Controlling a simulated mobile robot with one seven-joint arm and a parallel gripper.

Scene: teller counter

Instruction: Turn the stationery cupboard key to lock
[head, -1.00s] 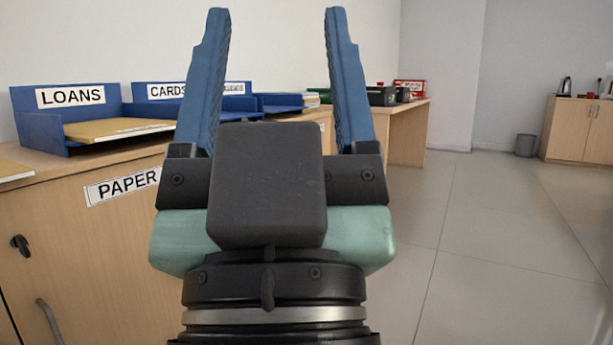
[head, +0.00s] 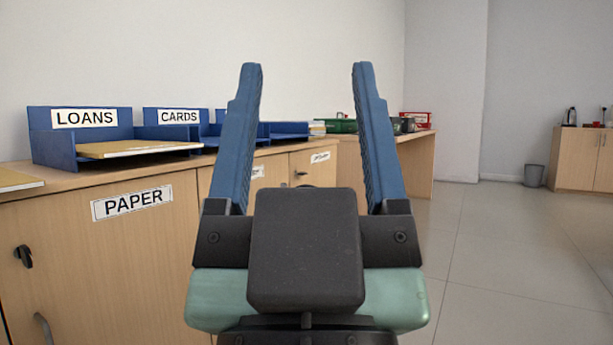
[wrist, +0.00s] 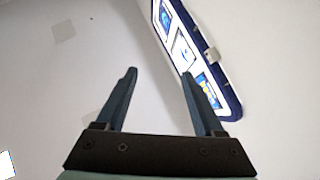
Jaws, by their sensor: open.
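My gripper (head: 307,75) is open and empty in the head view, its two blue fingers pointing up and away in front of the cupboard row. It also shows open in the wrist view (wrist: 158,75), with nothing between the fingers. A cupboard door with a small white label (head: 320,157) stands farther along the row. Its text is too small to read, so I cannot tell if it is the stationery cupboard. A small dark key or lock (head: 301,173) shows on that door, apart from my gripper; its turn is unclear. My gripper hides part of the doors.
The PAPER cupboard (head: 130,240) is nearest at left, with a dark key or lock (head: 24,256) and a handle. Blue trays marked LOANS (head: 85,118) and CARDS (head: 178,117) stand on the counter. Open floor (head: 500,260) lies right. The wrist view shows a blue-edged board (wrist: 190,55).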

